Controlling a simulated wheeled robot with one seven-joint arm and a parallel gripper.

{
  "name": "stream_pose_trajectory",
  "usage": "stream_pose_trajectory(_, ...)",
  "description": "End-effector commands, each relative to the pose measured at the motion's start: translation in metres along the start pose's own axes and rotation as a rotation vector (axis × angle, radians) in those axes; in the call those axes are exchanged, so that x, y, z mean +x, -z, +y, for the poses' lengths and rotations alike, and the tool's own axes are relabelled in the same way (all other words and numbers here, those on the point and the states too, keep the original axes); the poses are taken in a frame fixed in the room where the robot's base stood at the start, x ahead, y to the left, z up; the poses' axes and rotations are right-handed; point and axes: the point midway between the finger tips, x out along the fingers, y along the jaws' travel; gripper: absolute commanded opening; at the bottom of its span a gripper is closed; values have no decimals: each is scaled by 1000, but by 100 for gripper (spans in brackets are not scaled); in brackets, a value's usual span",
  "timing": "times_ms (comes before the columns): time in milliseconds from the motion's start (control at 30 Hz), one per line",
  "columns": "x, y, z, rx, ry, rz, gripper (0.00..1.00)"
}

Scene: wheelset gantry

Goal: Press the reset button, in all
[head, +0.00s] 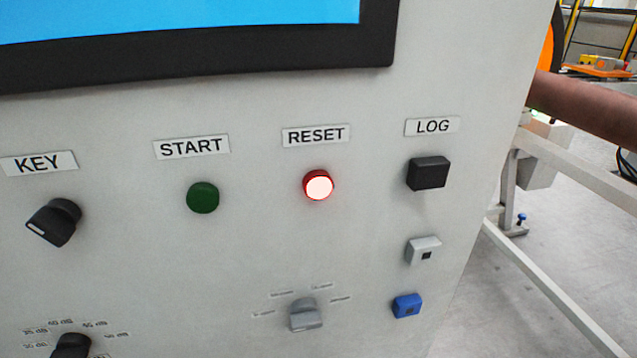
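The reset button (318,185) is a round button with a red rim and a brightly lit, whitish face. My gripper is not in the head view.
A green START button (202,197) is left of the reset button, and a black KEY switch (54,222) is further left. A black LOG button (429,173) is to the right. A grey selector knob (306,315) and a blue button (407,305) are below. A screen (180,20) is above.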

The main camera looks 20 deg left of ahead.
Motion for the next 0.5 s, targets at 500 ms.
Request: stream_pose_trajectory(500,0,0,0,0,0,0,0)
